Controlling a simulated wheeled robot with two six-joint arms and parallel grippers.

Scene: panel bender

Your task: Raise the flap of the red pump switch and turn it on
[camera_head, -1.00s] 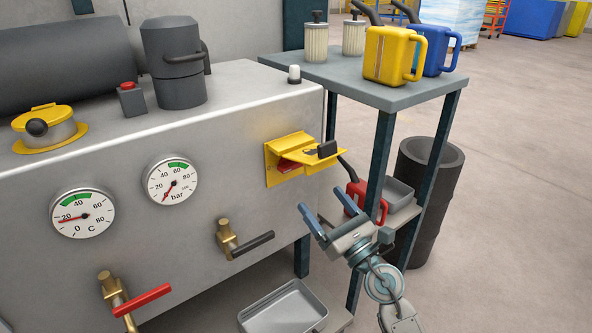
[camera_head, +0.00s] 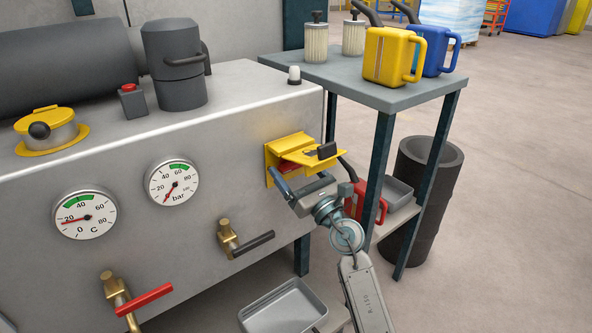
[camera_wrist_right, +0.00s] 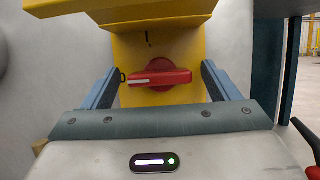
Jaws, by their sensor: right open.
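The red pump switch (camera_wrist_right: 160,76) is a rotary knob on a yellow plate (camera_wrist_right: 185,45) in the right wrist view. Its white line points left, toward the 0 mark; an I mark is above it. In the head view the knob is mostly hidden under the flap. My right gripper (camera_head: 302,183) is open just in front of the switch. Its fingers (camera_wrist_right: 160,82) stand on either side of the knob, apart from it. My left gripper is not in view.
Two gauges (camera_head: 172,182) and a black-handled valve (camera_head: 245,242) are left of the switch on the grey tank front. A shelf table (camera_head: 430,92) with yellow and blue cans stands to the right. A red can (camera_head: 365,203) is close behind my right gripper.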

